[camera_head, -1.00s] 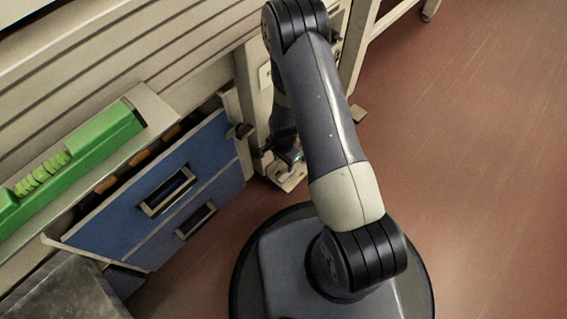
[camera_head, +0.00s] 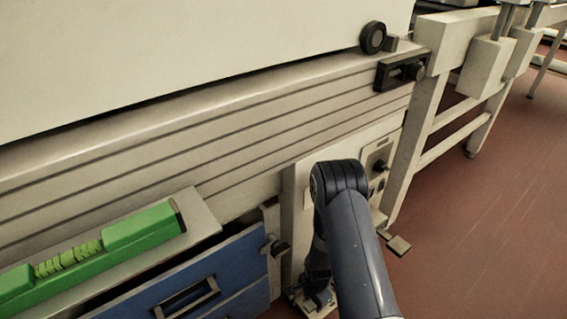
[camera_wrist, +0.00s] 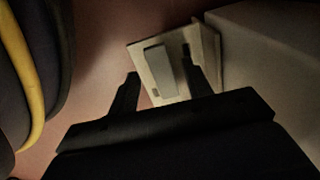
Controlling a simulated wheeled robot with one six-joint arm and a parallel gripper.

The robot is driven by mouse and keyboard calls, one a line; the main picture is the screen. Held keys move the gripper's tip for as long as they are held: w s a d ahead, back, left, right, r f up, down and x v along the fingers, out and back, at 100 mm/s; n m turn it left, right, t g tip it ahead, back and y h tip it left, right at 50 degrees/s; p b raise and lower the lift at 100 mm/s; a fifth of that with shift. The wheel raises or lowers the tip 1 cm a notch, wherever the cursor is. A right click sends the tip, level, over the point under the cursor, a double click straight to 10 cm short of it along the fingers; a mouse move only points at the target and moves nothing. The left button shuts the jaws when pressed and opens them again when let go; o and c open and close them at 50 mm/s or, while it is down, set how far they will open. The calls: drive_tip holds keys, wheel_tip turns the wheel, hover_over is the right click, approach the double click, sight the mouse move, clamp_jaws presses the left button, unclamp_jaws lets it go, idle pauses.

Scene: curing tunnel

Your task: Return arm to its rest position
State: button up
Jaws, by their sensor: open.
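My arm (camera_head: 355,245) shows in the head view, dark grey, bent at the elbow with its forearm hanging down beside the machine's control panel. My gripper (camera_head: 316,297) is low at the bottom of that view, partly hidden and small. In the wrist view my gripper (camera_wrist: 160,68) has its two black fingers spread apart with nothing held between them. Beyond the fingers is a pale foot plate (camera_wrist: 152,91) with a raised block, on the reddish floor. I cannot tell whether the fingers touch it.
A blue drawer unit (camera_head: 235,268) stands left of the arm, with a green tool (camera_head: 145,228) on the ledge above. The slatted machine side (camera_head: 250,150) lies behind. A control panel (camera_head: 380,155) is close to the elbow. Open floor (camera_head: 480,230) lies to the right.

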wheel_tip(320, 180, down, 2)
drive_tip(key=shift+f+b, duration=0.15)
drive_tip(key=shift+b, duration=0.15)
idle(0.3)
wheel_tip(320, 180, up, 11)
drive_tip(key=p, duration=0.5)
wheel_tip(320, 180, down, 12)
drive_tip(key=b, duration=0.5)
drive_tip(key=shift+r, duration=0.25)
drive_tip(key=shift+s+d+r+n+p, duration=0.1)
drive_tip(key=shift+r+n+p, duration=0.2)
drive_tip(key=shift+r+n, duration=0.1)
drive_tip(key=shift+s+d+n, duration=0.2)
drive_tip(key=shift+d+n, duration=0.05)
drive_tip(key=shift+n, duration=0.65)
